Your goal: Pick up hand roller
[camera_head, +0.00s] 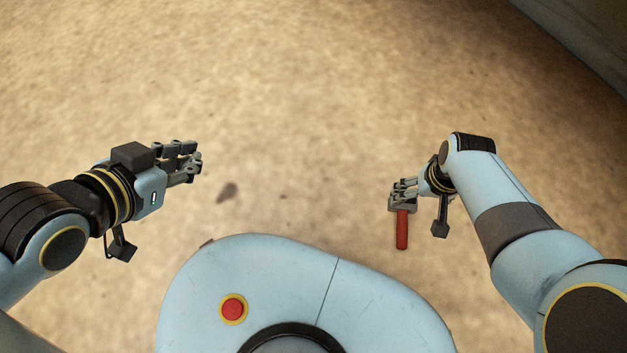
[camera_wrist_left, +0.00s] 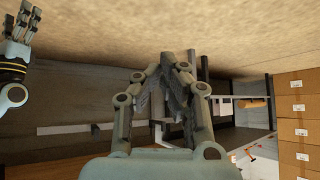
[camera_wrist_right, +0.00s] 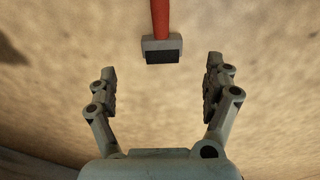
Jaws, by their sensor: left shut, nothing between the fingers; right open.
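The hand roller has a red handle (camera_head: 402,230) and a grey and black head. In the head view its head is partly hidden by my right gripper (camera_head: 398,196). In the right wrist view the roller's head (camera_wrist_right: 162,48) is centred just beyond the open fingertips of my right gripper (camera_wrist_right: 162,72), with the handle running up out of the picture. No finger is seen closed on it. My left gripper (camera_head: 190,160) is shut and empty, far to the left of the roller. Its fingers meet in the left wrist view (camera_wrist_left: 176,62).
A tan, speckled surface (camera_head: 300,100) fills most of the head view and is bare between my grippers. A dark wall or edge (camera_head: 590,40) lies at the upper right. The left wrist view shows stacked cardboard boxes (camera_wrist_left: 298,125) and shelving in the background.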

